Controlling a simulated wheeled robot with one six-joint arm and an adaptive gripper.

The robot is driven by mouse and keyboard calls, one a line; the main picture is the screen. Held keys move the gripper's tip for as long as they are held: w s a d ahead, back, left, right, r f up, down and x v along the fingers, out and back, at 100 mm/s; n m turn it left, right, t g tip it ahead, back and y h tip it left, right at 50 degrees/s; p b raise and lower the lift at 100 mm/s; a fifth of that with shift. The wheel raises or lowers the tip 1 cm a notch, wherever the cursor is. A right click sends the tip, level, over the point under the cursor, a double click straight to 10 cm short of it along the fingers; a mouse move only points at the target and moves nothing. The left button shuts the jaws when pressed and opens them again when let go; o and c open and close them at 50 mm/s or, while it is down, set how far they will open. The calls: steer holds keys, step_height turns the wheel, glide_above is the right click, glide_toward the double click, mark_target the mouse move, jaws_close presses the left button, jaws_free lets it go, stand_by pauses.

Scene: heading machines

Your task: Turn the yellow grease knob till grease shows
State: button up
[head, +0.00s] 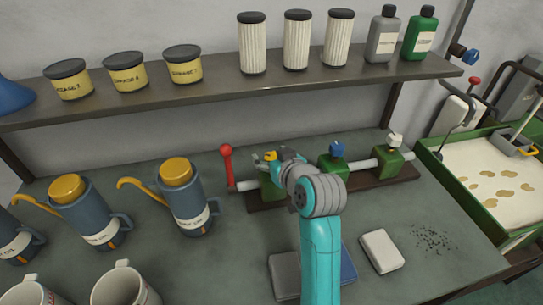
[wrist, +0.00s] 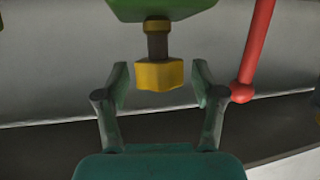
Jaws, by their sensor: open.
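The yellow grease knob (wrist: 158,75) is a faceted cap on a short stem with a brass collar, fixed to a green block (wrist: 160,8). In the wrist view my gripper (wrist: 160,84) is open, with one finger on each side of the knob. A gap shows between each finger and the knob. In the head view the knob (head: 269,156) shows as a small yellow piece at the left of the pipe manifold (head: 360,165). My gripper (head: 284,158) and wrist cover part of it and of its block.
A red lever (head: 227,165) stands just left of the knob. A blue knob (head: 337,149) and a white knob (head: 395,140) are to the right. Blue grease cans (head: 187,200) stand at the left, and a white block (head: 381,251) lies in front. A shelf (head: 215,90) hangs behind.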

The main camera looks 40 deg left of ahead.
steer(key=shift+c, duration=0.3)
steer(key=c, duration=1.1)
steer(key=shift+n+g+y, duration=0.3)
steer(key=shift+n, duration=0.1)
steer(key=n+g+y, duration=0.1)
steer(key=n+g, duration=0.3)
steer(key=g, duration=0.1)
steer(key=shift+w+n+g, duration=0.1)
steer(key=shift+n+g, duration=0.2)
steer(key=n+g, duration=0.3)
steer(key=g, duration=0.1)
steer(key=shift+r+n, duration=0.1)
steer(key=shift+n, duration=0.2)
steer(key=shift+n+g+h, duration=1)
steer(key=shift+n+g, duration=0.6)
steer(key=shift+g, duration=0.1)
steer(key=shift+n, duration=0.3)
